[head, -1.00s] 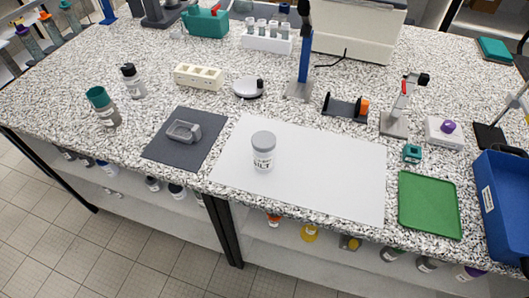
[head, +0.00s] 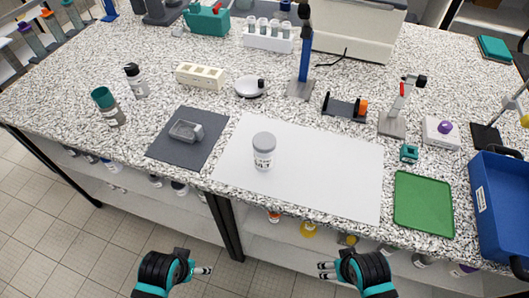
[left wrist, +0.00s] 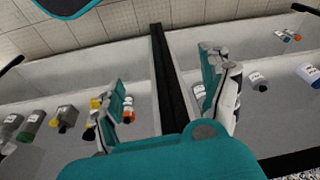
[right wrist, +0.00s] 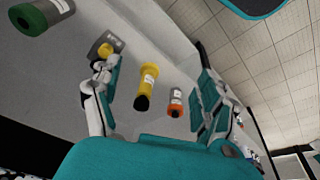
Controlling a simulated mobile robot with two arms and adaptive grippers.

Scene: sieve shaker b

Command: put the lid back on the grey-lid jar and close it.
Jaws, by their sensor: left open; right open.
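The grey-lid jar (head: 263,158) stands upright on the white sheet (head: 330,176) in the head view. Its grey lid (head: 264,139) sits on top of it; I cannot tell whether it is fastened. My left gripper (head: 207,270) and my right gripper (head: 323,270) are in front of the bench, at the bottom of the head view, well away from the jar. Both are open and empty. The left wrist view shows the left gripper's spread fingers (left wrist: 165,95), and the right wrist view shows the right gripper's spread fingers (right wrist: 150,100). The jar is in neither wrist view.
A green tray (head: 424,203) and a blue bin (head: 505,205) are at the right. A blue-post stand (head: 303,60) rises behind. Bottles (right wrist: 148,85) fill the shelf below.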

